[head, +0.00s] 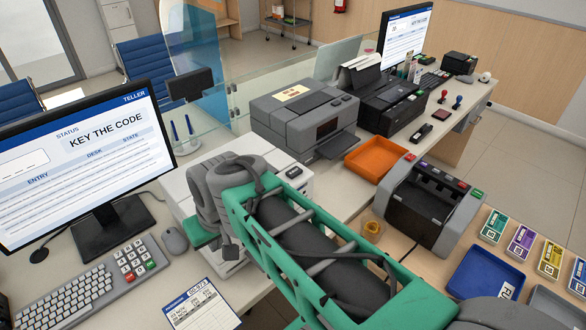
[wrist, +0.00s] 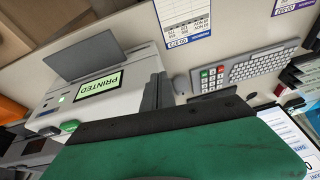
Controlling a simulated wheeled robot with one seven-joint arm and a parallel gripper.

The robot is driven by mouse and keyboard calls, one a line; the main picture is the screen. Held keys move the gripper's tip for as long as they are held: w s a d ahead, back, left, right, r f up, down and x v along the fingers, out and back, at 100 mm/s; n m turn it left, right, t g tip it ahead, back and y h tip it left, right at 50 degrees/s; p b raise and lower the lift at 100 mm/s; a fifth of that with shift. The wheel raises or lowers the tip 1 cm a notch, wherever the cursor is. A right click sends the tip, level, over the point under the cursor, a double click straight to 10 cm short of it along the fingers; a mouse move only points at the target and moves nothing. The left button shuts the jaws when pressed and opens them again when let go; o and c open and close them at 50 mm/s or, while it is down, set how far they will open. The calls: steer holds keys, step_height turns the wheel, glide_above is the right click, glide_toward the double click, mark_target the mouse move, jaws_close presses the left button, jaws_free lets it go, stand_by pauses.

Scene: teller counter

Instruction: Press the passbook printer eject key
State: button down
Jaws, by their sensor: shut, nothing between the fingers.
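The passbook printer is a pale, boxy machine (wrist: 115,88) in the left half of the wrist view, with a grey flap and a lit display (wrist: 98,87) reading PRINTED. A green key (wrist: 70,127) sits on its front near the edge of my gripper's dark body, with a pale key (wrist: 48,131) beside it. Their labels are not readable. In the head view my arm covers much of the printer (head: 303,183). My gripper (wrist: 158,92) is shut and empty, its dark fingers in front of the printer's side. Whether it touches the printer I cannot tell.
A keyboard with a coloured keypad (head: 132,260), a mouse (head: 175,240) and a monitor (head: 80,150) stand to the left. A grey printer (head: 285,118), an orange tray (head: 375,157) and a grey counting machine (head: 428,205) stand on the other side.

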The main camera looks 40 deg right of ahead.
steer(key=w+d+r+m, duration=0.1)
steer(key=w+d, duration=0.1)
steer(key=d, duration=0.1)
steer(key=w+d+r+p, duration=0.1)
steer(key=w+d+r, duration=0.1)
steer(key=w+d+r+m+t+p, duration=0.1)
steer(key=w+d, duration=0.1)
steer(key=d, duration=0.1)
steer(key=shift+w+d+r+m+y, duration=0.3)
steer(key=shift+r, duration=0.05)
steer(key=w+d+r+m+t+p, duration=0.1)
steer(key=w+d+r, duration=0.1)
steer(key=d, duration=0.4)
step_height(320, 180, up, 4)
steer(key=m+t+p, duration=0.2)
steer(key=m+t, duration=0.1)
glide_above(297, 172)
step_height(297, 172, down, 8)
steer(key=b, duration=0.7)
steer(key=shift+a, duration=0.1)
steer(key=shift+f, duration=0.35)
steer(key=shift+f+b, duration=0.3)
steer(key=shift+f, duration=0.1)
